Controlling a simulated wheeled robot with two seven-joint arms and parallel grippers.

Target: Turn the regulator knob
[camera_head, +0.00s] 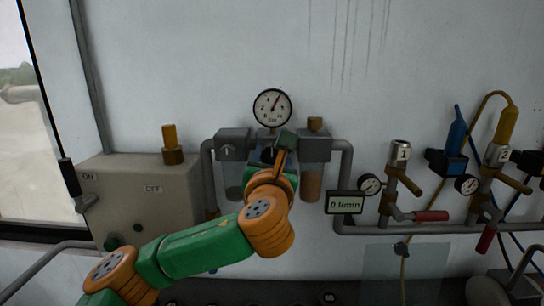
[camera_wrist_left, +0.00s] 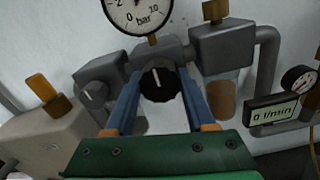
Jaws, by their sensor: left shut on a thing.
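The regulator knob (camera_wrist_left: 157,86) is black with a white pointer line that points nearly straight up, leaning slightly left. It sits on the grey regulator body below the round pressure gauge (camera_head: 272,107). My left gripper (camera_wrist_left: 160,80) has its two blue fingers on either side of the knob, shut on it. In the head view my left gripper (camera_head: 275,156) covers most of the knob. The gauge needle points up and to the right; the gauge also shows, cut off at the top, in the left wrist view (camera_wrist_left: 138,14). My right gripper is not in view.
A grey unit with a small dial (camera_head: 232,142) stands left of the regulator, and a unit with a brown bowl (camera_head: 312,182) stands right. A flow display (camera_head: 345,203) reads 0 l/min. A beige ON/OFF box (camera_head: 130,215) is at left; valves and cylinders (camera_head: 456,135) are at right.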

